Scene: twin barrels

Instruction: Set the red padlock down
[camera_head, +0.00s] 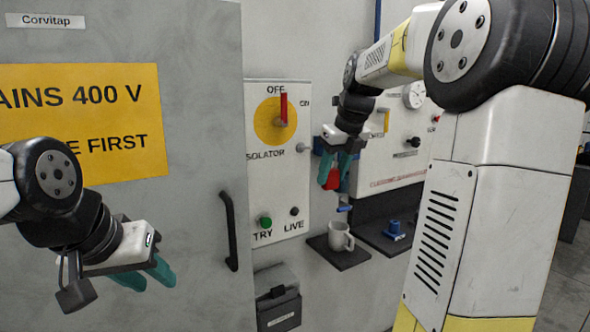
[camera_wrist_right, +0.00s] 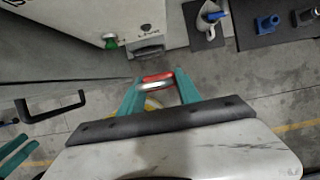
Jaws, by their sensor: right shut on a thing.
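The red padlock (camera_head: 331,180) is held between the teal fingers of my right gripper (camera_head: 337,172), in the air in front of the isolator panel's right edge. In the right wrist view the padlock (camera_wrist_right: 157,77) shows its red body and a pale metal part between the fingertips (camera_wrist_right: 158,88). My right gripper is shut on it. My left gripper (camera_head: 150,277) is at the lower left in front of the grey cabinet door, with its teal fingers apart and nothing seen between them.
A small dark shelf (camera_head: 336,258) below the padlock carries a grey mug (camera_head: 341,236). A second dark shelf (camera_head: 379,240) to its right holds a blue item (camera_head: 393,229). The isolator panel (camera_head: 270,190) has its red handle at OFF. The cabinet door handle (camera_head: 229,230) sticks out.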

